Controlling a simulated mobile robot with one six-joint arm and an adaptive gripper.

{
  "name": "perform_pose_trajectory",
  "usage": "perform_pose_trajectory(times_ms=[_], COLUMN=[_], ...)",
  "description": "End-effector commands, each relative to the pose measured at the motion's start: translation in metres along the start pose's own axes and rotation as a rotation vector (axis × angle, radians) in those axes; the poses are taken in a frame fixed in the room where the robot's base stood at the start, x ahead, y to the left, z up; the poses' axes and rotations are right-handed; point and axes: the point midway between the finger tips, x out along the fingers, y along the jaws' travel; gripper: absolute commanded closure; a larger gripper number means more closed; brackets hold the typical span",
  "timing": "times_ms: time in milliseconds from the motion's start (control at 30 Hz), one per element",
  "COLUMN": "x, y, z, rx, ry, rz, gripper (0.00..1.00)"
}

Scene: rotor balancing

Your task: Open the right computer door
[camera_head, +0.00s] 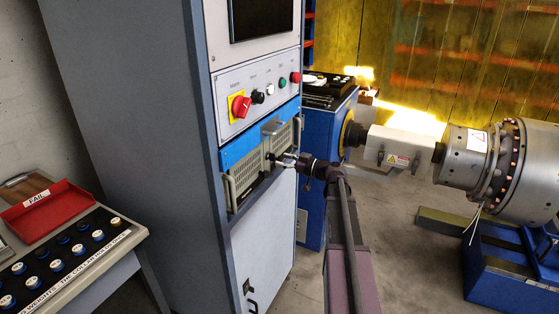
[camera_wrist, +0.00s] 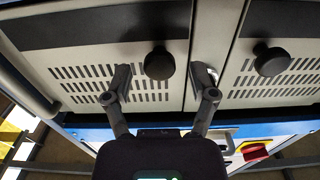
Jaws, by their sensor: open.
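The computer unit has two beige slatted doors below a blue strip on the grey cabinet. The right door (camera_head: 284,139) is partly hidden by my gripper in the head view. In the upside-down wrist view, the right door (camera_wrist: 80,65) is on the left, with a round black knob (camera_wrist: 159,63). The left door (camera_wrist: 285,85) has its own black knob (camera_wrist: 271,60). Both doors look closed. My gripper (camera_wrist: 163,84) is open, its fingers spread to either side of the right door's knob. Contact with it cannot be told. My gripper (camera_head: 283,160) also shows in the head view.
A panel with a red rotary switch (camera_head: 241,107) and buttons sits above the doors. A handle (camera_head: 297,135) stands at the unit's right edge. A blue machine (camera_head: 335,125) stands behind on the right. A desk with a red FAIL tray (camera_head: 48,210) is at the left.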

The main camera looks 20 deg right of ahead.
Motion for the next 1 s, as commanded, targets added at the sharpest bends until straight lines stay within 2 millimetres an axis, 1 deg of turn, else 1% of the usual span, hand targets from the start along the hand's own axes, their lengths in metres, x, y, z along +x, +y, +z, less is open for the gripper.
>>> perform_pose_trajectory(times_ms=[100,200,533,567,600,667,700,800,1000], x=[0.010,0.014,0.015,0.015,0.015,0.015,0.015,0.015,0.016], y=[0.000,0.000,0.000,0.000,0.000,0.000,0.000,0.000,-0.001], z=[0.000,0.000,0.000,0.000,0.000,0.000,0.000,0.000,0.000], rx=[0.000,0.000,0.000,0.000,0.000,0.000,0.000,0.000,0.000], ry=[0.000,0.000,0.000,0.000,0.000,0.000,0.000,0.000,0.000], rz=[0.000,0.000,0.000,0.000,0.000,0.000,0.000,0.000,-0.003], gripper=[0.26,0.26,0.26,0.32,0.44,0.62,0.74,1.00,1.00])
